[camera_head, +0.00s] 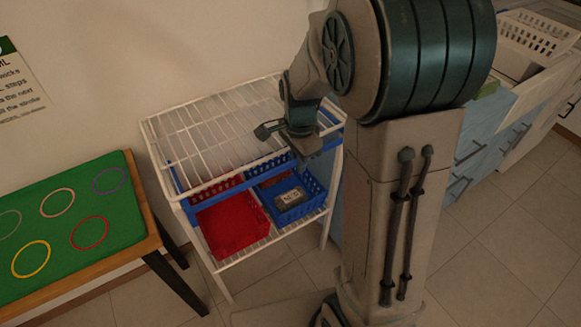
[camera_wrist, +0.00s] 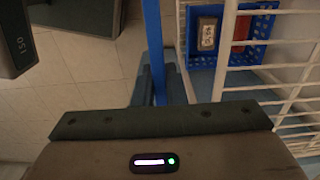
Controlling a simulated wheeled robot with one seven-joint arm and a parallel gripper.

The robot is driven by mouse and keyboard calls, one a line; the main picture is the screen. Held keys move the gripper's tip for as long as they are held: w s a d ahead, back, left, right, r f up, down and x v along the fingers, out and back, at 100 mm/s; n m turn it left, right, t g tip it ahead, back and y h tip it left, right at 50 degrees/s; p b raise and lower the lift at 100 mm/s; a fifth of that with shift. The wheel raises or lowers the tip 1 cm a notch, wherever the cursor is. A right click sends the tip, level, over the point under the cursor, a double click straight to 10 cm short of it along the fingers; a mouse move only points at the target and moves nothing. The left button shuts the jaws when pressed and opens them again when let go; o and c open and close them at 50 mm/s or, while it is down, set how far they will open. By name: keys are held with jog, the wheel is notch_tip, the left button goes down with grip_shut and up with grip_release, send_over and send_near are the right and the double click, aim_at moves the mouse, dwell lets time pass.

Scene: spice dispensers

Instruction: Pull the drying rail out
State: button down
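A white wire rack (camera_head: 215,130) stands against the wall in the head view. A blue rail (camera_head: 213,188) runs along its front edge, below the wire top. I take this for the drying rail. In the wrist view the blue rail (camera_wrist: 152,45) runs from the top edge down toward the gripper body. My gripper (camera_head: 286,140) is above the rack's front right part, close to the rail. Contact with the rail cannot be made out.
A red basket (camera_head: 228,228) and a blue basket (camera_head: 312,187) with a labelled dark item sit on the lower shelf. A green-topped table (camera_head: 75,220) is at left. Blue drawers (camera_head: 485,135) with dark handles are at right. Tiled floor is open in front.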

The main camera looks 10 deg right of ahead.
jog(key=shift+s, duration=0.1)
jog(key=s+d, duration=0.2)
jog(key=s, duration=0.5)
jog(key=s+d, duration=0.3)
jog(key=s, duration=0.4)
jog(key=shift+s, duration=0.3)
dwell(1.1)
jog(key=c, duration=1)
grip_release()
jog(key=shift+a, duration=0.1)
notch_tip(320, 180, up, 7)
jog(key=p, duration=0.6)
